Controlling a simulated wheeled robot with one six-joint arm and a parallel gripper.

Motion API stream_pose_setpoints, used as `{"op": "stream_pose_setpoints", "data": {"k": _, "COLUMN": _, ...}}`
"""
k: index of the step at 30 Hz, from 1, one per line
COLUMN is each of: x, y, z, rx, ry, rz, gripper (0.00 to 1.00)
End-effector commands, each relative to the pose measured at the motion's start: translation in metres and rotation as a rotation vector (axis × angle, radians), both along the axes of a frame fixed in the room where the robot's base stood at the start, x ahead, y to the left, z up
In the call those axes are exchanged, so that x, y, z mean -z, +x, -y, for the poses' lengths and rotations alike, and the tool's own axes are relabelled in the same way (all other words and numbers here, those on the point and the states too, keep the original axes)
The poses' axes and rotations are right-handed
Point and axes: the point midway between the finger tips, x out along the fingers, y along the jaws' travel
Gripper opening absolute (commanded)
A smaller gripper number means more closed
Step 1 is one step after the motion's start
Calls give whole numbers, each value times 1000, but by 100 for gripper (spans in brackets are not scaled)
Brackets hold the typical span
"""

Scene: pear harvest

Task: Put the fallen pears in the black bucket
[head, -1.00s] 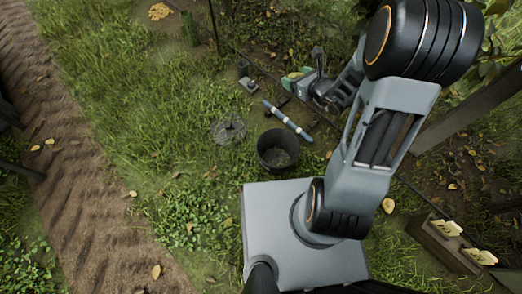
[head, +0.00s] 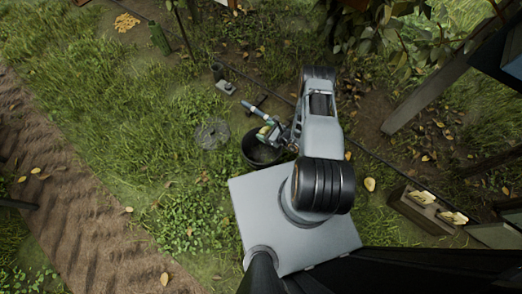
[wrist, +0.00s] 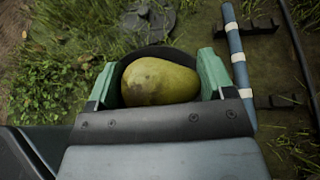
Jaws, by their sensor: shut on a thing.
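My gripper (head: 266,133) is shut on a green-yellow pear (wrist: 160,82), with its green finger pads on either side of it. The pear has small brown spots. In the head view, my gripper is over the upper part of the black bucket (head: 251,160), which stands on the ground just beyond my grey base. My gripper and wrist hide part of the bucket's opening. In the wrist view, the dark bucket (wrist: 155,52) shows behind the pear, mostly covered. I cannot tell whether the pear is above the rim or below it.
A blue-grey pipe with white bands (wrist: 236,55) lies right of the bucket. A round grey disc (head: 211,133) lies left in the grass. A wooden box (head: 425,212) with pale yellow pieces stands right. A yellowish thing (head: 369,184), pear or leaf unclear, lies on the ground.

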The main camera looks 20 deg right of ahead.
Motion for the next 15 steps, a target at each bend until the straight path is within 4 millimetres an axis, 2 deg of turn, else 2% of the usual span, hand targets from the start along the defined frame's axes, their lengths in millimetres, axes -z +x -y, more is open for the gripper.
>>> {"op": "stream_pose_setpoints", "data": {"k": 6, "x": 20, "y": -19, "z": -6, "rx": -2, "ry": 5, "rz": 3, "gripper": 49}}
{"op": "stream_pose_setpoints", "data": {"k": 15, "x": 41, "y": -21, "z": -7, "rx": -2, "ry": 6, "rz": 4, "gripper": 49}}
